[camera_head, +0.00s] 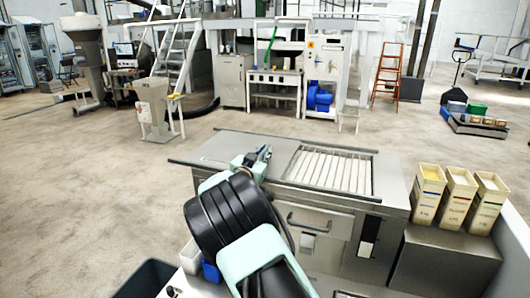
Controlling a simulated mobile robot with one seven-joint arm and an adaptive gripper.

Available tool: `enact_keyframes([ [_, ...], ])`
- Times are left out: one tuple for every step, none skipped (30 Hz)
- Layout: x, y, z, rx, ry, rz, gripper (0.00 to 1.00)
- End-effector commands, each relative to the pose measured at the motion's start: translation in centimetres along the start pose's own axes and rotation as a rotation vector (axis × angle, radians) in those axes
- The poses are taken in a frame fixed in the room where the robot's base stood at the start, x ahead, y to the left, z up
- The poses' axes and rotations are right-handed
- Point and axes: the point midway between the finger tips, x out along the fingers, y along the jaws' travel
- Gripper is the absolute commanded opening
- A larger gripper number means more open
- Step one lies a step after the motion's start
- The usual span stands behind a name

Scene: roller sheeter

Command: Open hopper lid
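A steel machine stands in front of me, with a bed of pale rollers (330,170) set in its top and a flat steel panel (222,147) left of them. I see no part that is clearly marked as a hopper lid; the flat panel may be it, but I cannot tell. My gripper (265,152) is over the machine top, between the flat panel and the rollers. Its dark fingers are small and seen from behind, so I cannot tell if they are open or shut. My arm hides part of the machine's front left.
Three cream bins (457,198) stand on a steel cabinet (440,262) at the right. A drawer front with a handle (318,227) faces me. A dark bin (147,279) and a blue container (211,271) are at lower left. Open floor lies left and behind.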

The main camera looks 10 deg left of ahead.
Motion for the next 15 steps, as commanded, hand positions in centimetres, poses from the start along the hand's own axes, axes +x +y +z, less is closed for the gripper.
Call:
enact_keyframes([
  [-0.02,-0.03,-0.01,0.000,0.000,0.000,0.18],
  [-0.02,-0.02,-0.01,0.000,0.000,0.000,0.22],
  [-0.02,-0.01,-0.01,0.000,0.000,0.000,0.26],
  [-0.01,0.00,-0.01,0.000,0.000,0.000,0.27],
  [-0.01,0.01,-0.01,0.000,0.000,0.000,0.27],
  [-0.01,0.03,0.00,0.000,0.000,0.000,0.27],
  [0.00,0.03,0.00,0.000,0.000,0.001,0.27],
  [0.00,0.04,0.00,0.000,0.000,0.001,0.27],
  [0.00,0.05,0.00,0.000,0.000,0.001,0.27],
  [0.01,0.06,0.00,0.000,0.000,0.001,0.27],
  [-0.01,0.06,0.00,0.000,0.000,0.001,0.27],
  [-0.07,0.05,0.00,0.000,0.000,0.001,0.27],
  [-0.17,0.05,0.01,0.000,0.000,0.001,0.27],
  [-0.32,0.05,0.02,0.000,-0.001,0.001,0.27],
  [-0.60,0.05,0.02,0.000,-0.001,0.001,0.27],
])
